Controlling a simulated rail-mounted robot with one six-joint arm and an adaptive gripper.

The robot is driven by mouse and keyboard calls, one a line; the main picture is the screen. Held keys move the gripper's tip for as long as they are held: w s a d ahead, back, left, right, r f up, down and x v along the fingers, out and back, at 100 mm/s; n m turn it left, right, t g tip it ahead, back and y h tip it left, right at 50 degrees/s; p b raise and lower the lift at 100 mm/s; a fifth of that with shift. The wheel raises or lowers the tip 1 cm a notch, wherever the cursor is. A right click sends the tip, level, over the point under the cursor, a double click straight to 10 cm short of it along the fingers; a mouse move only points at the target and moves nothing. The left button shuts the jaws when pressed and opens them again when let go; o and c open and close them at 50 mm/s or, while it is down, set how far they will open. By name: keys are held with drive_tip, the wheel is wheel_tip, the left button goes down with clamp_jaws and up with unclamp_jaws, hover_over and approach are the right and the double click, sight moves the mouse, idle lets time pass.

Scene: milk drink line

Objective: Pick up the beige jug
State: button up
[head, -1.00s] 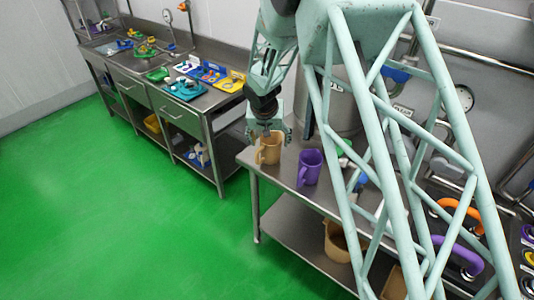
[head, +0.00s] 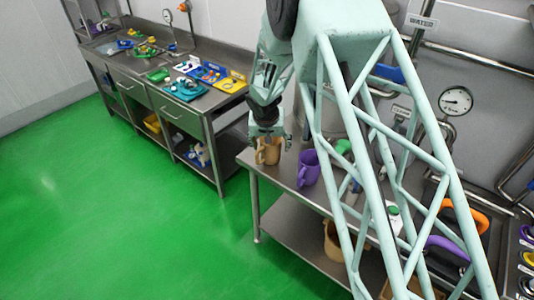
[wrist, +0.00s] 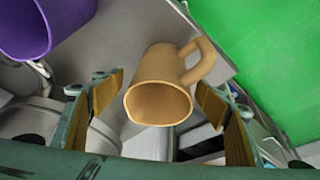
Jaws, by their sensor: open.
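The beige jug (head: 268,152) stands upright near the left corner of the steel table, in the head view. In the wrist view the beige jug (wrist: 163,92) shows its open mouth toward the camera and its handle pointing to the upper right. My gripper (head: 268,140) is just above the jug. It is open, and its wood-coloured finger pads (wrist: 165,103) are on either side of the jug, with a gap visible at each side. Whether the fingertips reach down past the rim is hard to tell.
A purple jug (head: 308,168) stands just right of the beige one and also shows in the wrist view (wrist: 42,25). The steel table (head: 284,173) has a lower shelf with another beige container (head: 334,240). A steel bench (head: 196,102) with coloured trays stands to the left.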

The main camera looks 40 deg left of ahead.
drive_tip(key=shift+w+f, duration=0.15)
drive_tip(key=shift+f, duration=0.1)
drive_tip(key=shift+c, duration=0.2)
idle(0.3)
drive_tip(key=c, duration=1)
